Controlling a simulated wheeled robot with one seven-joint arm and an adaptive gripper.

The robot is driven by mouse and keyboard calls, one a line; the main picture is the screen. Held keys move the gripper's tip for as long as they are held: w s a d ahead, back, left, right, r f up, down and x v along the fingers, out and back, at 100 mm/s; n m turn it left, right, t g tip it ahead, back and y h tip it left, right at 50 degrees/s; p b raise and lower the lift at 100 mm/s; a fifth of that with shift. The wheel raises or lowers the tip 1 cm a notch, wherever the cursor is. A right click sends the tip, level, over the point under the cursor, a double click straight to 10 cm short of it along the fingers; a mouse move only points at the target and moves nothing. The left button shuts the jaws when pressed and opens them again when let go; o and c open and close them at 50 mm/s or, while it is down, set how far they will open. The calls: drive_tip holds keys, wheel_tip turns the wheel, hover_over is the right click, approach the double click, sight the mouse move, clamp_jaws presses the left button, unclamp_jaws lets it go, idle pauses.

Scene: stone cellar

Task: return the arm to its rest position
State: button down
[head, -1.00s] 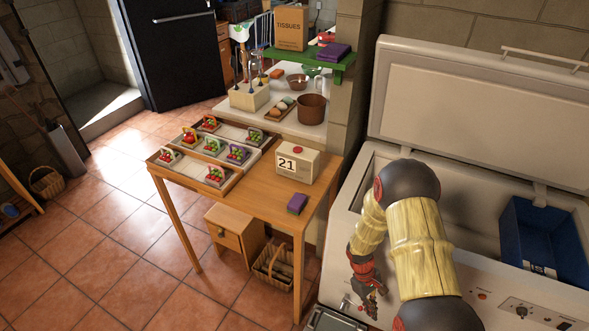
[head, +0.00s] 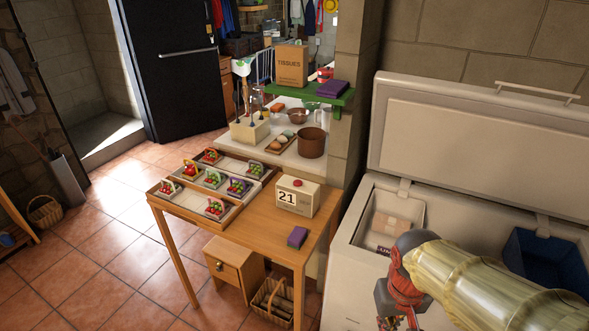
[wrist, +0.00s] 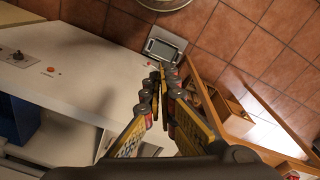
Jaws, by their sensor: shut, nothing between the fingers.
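My arm (head: 480,275) reaches in from the lower right in the head view, in front of the open chest freezer. My gripper (wrist: 164,72) is shut and empty in the wrist view, its fingertips together. It points down past the freezer's front toward the tiled floor. In the head view only part of my gripper (head: 392,321) shows at the bottom edge, and its fingertips are cut off.
The open freezer (head: 350,243) fills the right, with a blue bin (head: 545,262) inside. A wooden table (head: 258,228) with trays of small baskets, a calendar box (head: 297,196) and a purple block (head: 297,237) stands left. A grey flat device (wrist: 165,48) lies below my gripper.

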drive_tip(key=s+a+r+t, duration=0.1)
drive_tip(key=s+r+t, duration=0.3)
drive_tip(key=r, duration=0.8)
drive_tip(key=shift+t, duration=0.5)
